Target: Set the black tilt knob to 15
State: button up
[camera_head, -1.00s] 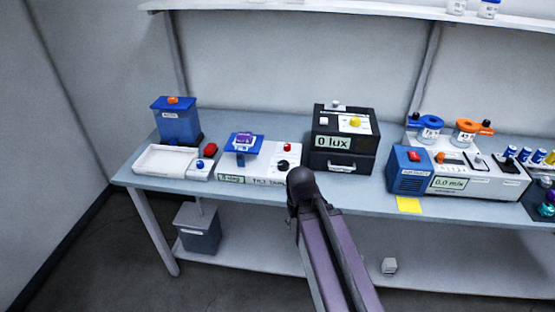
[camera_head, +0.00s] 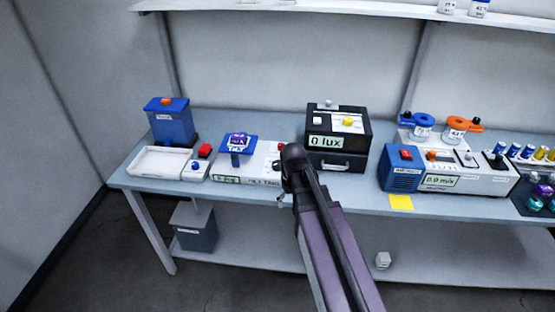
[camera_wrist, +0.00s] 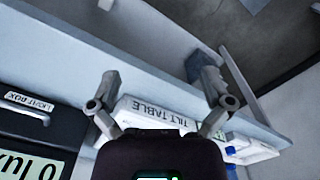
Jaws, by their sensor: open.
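The tilt table is a white unit (camera_head: 257,170) with a blue platform (camera_head: 238,145) carrying a purple-and-white item. Its black tilt knob, at the right of its top, is mostly hidden behind my arm in the head view, and I cannot read its setting. The front label "TILT TABLE" (camera_wrist: 155,112) shows upside down in the wrist view, between and beyond the fingers. My gripper (camera_wrist: 160,84) is open and empty, its two fingers spread wide in front of the unit. The knob does not show in the wrist view.
A black light box (camera_head: 337,143) reading 0 lux stands right of the tilt table. A white tray (camera_head: 158,163) and blue container (camera_head: 171,122) are at left. A blue-and-white unit (camera_head: 400,171) and yellow note (camera_head: 400,202) are farther right. The bench's front edge is close to my gripper.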

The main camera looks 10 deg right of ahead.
aim_at(278, 163)
jog(key=w+r+n+p, duration=0.4)
jog(key=w+r+n, duration=0.1)
jog(key=w, duration=0.6)
jog(key=w+r+n+p, duration=0.5)
jog(key=w+n, duration=0.3)
jog(key=w, duration=0.4)
jog(key=shift+w+d+r+g, duration=0.15)
jog(key=shift+w+r+g, duration=0.05)
jog(key=shift+g, duration=0.1)
jog(key=shift+f, duration=0.2)
jog(key=f+b, duration=1.3)
jog(key=shift+s+f, duration=0.15)
jog(key=shift+s, duration=0.25)
jog(key=c, duration=1.1)
